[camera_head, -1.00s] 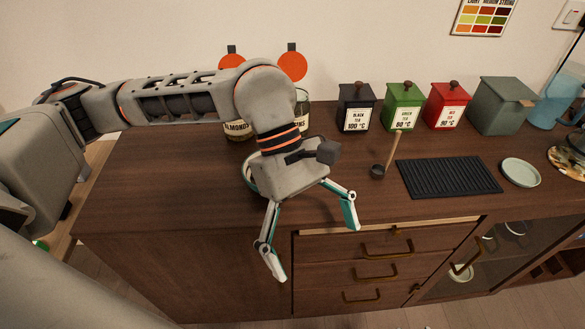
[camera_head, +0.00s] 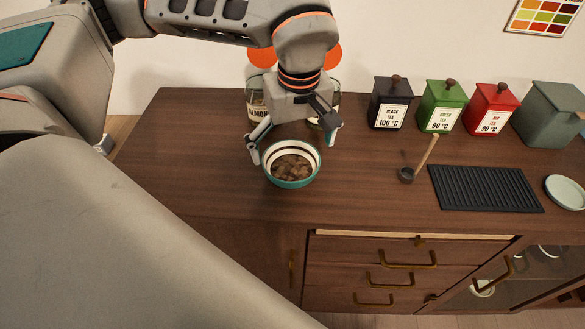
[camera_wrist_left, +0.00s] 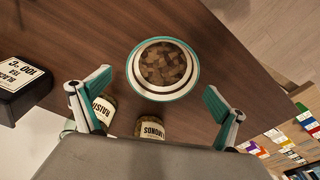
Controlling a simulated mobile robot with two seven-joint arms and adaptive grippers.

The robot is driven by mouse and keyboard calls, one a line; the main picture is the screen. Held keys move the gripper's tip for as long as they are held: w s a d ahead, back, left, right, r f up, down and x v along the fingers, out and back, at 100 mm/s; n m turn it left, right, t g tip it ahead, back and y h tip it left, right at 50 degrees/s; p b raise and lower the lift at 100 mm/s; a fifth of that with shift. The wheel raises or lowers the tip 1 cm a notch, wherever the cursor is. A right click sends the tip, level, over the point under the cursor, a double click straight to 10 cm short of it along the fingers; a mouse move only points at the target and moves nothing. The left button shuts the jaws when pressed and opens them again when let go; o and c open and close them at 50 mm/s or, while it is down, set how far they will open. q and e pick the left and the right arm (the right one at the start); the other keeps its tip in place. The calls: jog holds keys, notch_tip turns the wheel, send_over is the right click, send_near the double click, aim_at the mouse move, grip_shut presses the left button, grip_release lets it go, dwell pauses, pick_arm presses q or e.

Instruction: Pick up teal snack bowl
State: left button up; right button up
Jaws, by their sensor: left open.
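The teal snack bowl (camera_head: 291,164) has a white inner rim and brown chunks inside. It stands upright on the wooden cabinet top, left of the middle. It also shows in the left wrist view (camera_wrist_left: 163,68), beyond and between the fingertips. My left gripper (camera_head: 293,148) is open, with its fingers spread wide at the far side of the bowl. In the left wrist view, its teal-padded fingers (camera_wrist_left: 158,98) appear empty. I cannot tell whether a finger touches the bowl. My right gripper is not in view.
Jars labelled almonds (camera_head: 257,100) and raisins (camera_wrist_left: 106,108) stand close behind my left gripper. Black (camera_head: 391,103), green (camera_head: 440,107) and red (camera_head: 490,109) tea boxes stand at the back. A small scoop (camera_head: 406,174) and a black ridged mat (camera_head: 484,188) lie to the right. Wood left of the bowl is clear.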

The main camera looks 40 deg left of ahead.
aim_at(290, 170)
pick_arm(q)
jog(key=f, duration=0.3)
jog(key=shift+s+a+f, duration=0.15)
jog(key=shift+a+f, duration=0.15)
jog(key=shift+f, duration=0.25)
jog(key=c, duration=1.4)
jog(key=shift+r, duration=0.1)
